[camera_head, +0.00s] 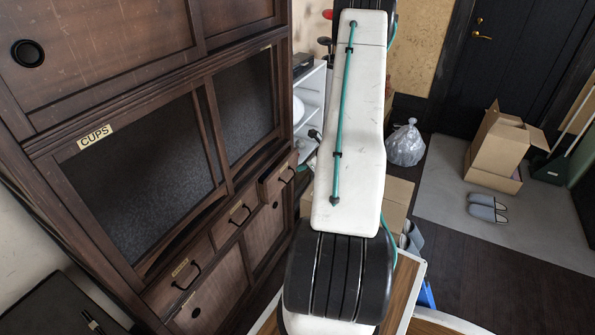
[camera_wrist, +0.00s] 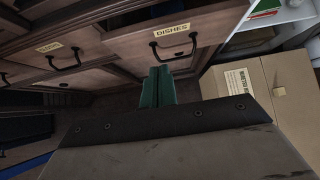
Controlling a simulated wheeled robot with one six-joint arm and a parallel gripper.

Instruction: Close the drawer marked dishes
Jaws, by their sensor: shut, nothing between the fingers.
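The drawer marked DISHES (camera_wrist: 208,24) is at the upper middle of the wrist view, with a black bow handle and a cream label. Its front stands forward of the drawer to its left, so it is partly pulled out. In the head view the rightmost small drawer (camera_head: 268,187) of the cabinet also sticks out; its label cannot be read there. My gripper (camera_wrist: 157,72) shows in the wrist view as dark green fingers pressed together, empty. The tips are just below and left of the drawer's handle; I cannot tell whether they touch it. In the head view my arm hides the gripper.
Another labelled drawer (camera_wrist: 86,48) sits left of it. The dark wooden cabinet (camera_head: 140,262) has sliding doors above, one marked CUPS. A cardboard box (camera_wrist: 265,85) stands at the right of the wrist view. A white shelf (camera_head: 311,100) is beyond the cabinet.

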